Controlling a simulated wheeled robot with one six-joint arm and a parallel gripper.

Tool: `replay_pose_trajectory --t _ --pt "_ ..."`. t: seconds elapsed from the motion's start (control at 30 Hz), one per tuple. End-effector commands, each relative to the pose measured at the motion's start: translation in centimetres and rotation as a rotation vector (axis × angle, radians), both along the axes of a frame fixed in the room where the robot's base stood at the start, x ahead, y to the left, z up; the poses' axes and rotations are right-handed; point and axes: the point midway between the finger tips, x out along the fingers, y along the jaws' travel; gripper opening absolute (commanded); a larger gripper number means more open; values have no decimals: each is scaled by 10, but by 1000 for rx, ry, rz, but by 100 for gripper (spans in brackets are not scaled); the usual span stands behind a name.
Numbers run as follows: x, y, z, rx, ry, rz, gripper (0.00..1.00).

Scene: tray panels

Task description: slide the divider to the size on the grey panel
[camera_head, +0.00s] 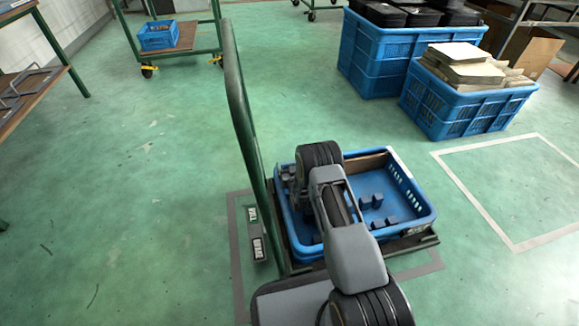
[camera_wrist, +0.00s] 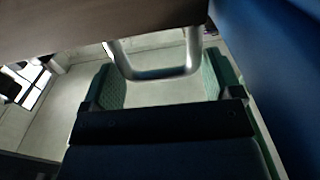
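The blue tray (camera_head: 418,208) lies on a dark cart in the head view. A brown board (camera_head: 366,163), apparently the divider, shows near its far end, partly hidden by my arm. In the wrist view a brown board (camera_wrist: 60,30) crosses the top, with a silver U-shaped handle (camera_wrist: 150,73) below it. My gripper (camera_wrist: 161,62) is open, its green-padded fingers standing apart at either side of the handle; firm contact cannot be seen. In the head view the gripper is hidden behind my arm. The grey panel (camera_head: 251,212) beside the tray has two pale displays, too small to read.
Several small blue blocks (camera_head: 377,200) are in the tray. A blue wall (camera_wrist: 265,70) is close on the right in the wrist view. The cart's green upright (camera_head: 240,110) stands left of the tray. Full blue crates (camera_head: 465,118) stand behind right.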

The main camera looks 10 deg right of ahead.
Motion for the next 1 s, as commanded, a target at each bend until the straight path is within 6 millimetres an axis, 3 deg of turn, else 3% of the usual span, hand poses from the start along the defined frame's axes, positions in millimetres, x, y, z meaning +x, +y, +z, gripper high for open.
replay_pose_trajectory --t 0.07,0.53,0.67,0.83,1.0 --pt "0 0 0 0 0 0 77" --pt "0 -1 0 0 1 -1 32" --pt "-8 -1 0 0 4 -1 32" --pt "-42 -1 1 0 6 -2 32" --pt "-60 -1 0 -1 3 -2 32"
